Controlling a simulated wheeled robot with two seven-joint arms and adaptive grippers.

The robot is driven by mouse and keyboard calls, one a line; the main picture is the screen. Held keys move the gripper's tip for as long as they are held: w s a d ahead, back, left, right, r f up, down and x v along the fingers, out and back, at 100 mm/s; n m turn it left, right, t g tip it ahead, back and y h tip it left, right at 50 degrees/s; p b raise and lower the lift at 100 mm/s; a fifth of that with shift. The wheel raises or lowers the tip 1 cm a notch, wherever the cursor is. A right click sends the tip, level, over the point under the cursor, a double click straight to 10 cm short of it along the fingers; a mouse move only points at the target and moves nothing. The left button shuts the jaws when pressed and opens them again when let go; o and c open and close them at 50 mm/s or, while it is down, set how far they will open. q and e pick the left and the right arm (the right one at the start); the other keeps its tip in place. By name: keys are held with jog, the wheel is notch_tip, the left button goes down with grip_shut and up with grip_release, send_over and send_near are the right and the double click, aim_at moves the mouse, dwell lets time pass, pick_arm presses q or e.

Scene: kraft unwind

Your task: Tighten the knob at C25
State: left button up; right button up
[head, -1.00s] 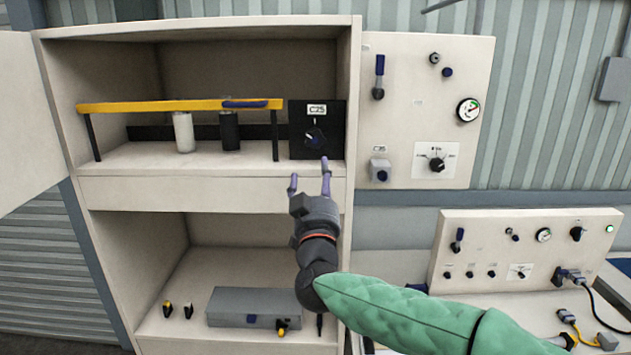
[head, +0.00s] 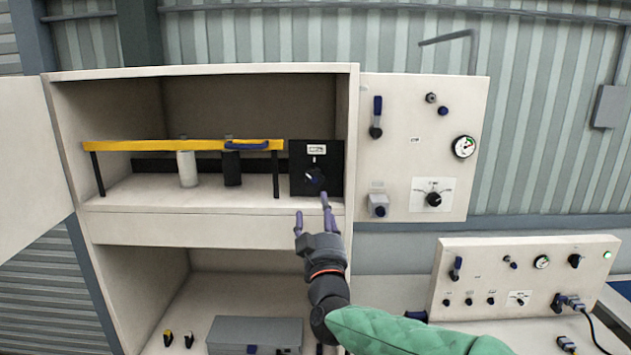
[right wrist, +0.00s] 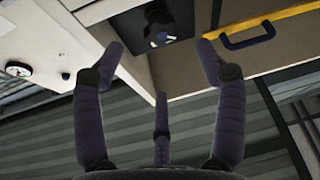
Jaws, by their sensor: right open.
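The knob (head: 314,178) is dark with a blue-and-white pointer. It sits on the front of a black box (head: 299,160) at the right end of the cabinet's upper shelf. The white label above it, blurred now, reads C25 in the earlier frame. My right gripper (head: 312,208) is open and empty, just below and in front of the knob, apart from it. In the right wrist view, the knob (right wrist: 160,38) shows beyond and between the spread fingers (right wrist: 159,52). My left gripper is not in view.
A yellow rail (head: 183,146) crosses the upper shelf, with white (head: 187,168) and black (head: 232,168) cylinders behind it. A panel (head: 400,150) with a gauge (head: 464,147) and another knob (head: 433,199) stands right of the cabinet. A grey case (head: 254,333) lies below.

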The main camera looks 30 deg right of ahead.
aim_at(314, 184)
jog(key=p+x, duration=0.2)
jog(key=x, duration=0.7)
jog(key=shift+w+d, duration=0.15)
jog(key=shift+w, duration=0.1)
jog(key=c, duration=0.8)
jog(key=shift+f, duration=0.1)
jog(key=c, duration=0.3)
